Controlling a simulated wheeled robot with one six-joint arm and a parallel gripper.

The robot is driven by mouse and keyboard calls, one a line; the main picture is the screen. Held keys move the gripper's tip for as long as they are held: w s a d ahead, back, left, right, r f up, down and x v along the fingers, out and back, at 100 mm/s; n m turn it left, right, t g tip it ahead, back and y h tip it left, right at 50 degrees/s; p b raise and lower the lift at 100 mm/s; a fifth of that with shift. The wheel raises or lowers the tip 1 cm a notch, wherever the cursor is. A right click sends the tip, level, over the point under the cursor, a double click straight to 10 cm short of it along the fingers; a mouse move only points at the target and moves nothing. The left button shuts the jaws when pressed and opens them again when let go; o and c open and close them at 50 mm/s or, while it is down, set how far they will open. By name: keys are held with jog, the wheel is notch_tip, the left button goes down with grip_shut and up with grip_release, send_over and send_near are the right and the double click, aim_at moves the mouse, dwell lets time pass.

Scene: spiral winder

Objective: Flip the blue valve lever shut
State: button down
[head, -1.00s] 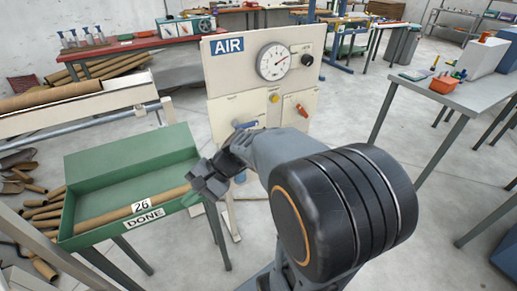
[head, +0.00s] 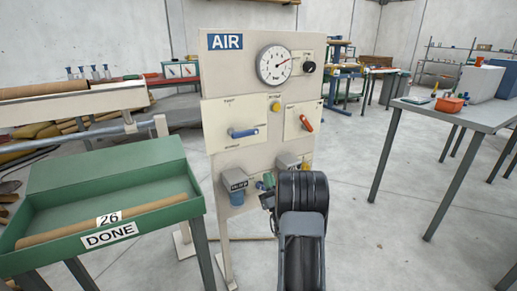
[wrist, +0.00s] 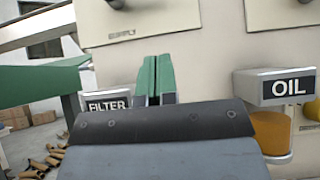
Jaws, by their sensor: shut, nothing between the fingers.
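The blue valve lever (head: 244,133) lies nearly level on a cream plate (head: 226,112) at the left of the AIR panel (head: 262,92). It is in clear sight in the head view and I cannot make it out in the wrist view. My gripper (head: 268,181) is below and right of the lever, apart from it, and partly hidden behind my dark wrist. The wrist view shows its green fingers (wrist: 157,80) pressed together and empty, pointing at the panel between the FILTER unit (wrist: 109,105) and the OIL unit (wrist: 288,88).
A red lever (head: 306,123) sits on the plate to the right. A gauge (head: 274,65), a black knob (head: 309,67) and a yellow button (head: 275,106) are on the panel. A green DONE tray (head: 190,208) stands at left, a grey table (head: 476,113) at right.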

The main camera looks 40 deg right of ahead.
aim_at(245, 133)
jog(key=shift+s+r+b+x, duration=0.3)
jog(key=shift+s+r+x, duration=0.05)
jog(key=shift+x, duration=1.8)
jog(key=shift+s+r+b+x, duration=0.25)
jog(key=shift+s+r+x, duration=0.05)
jog(key=shift+x, duration=1.85)
jog(key=shift+s+r+b+x, duration=0.3)
jog(key=shift+s+r+x, duration=0.05)
jog(key=shift+x, duration=1.8)
jog(key=shift+a+y, duration=0.15)
jog(key=shift+y, duration=0.15)
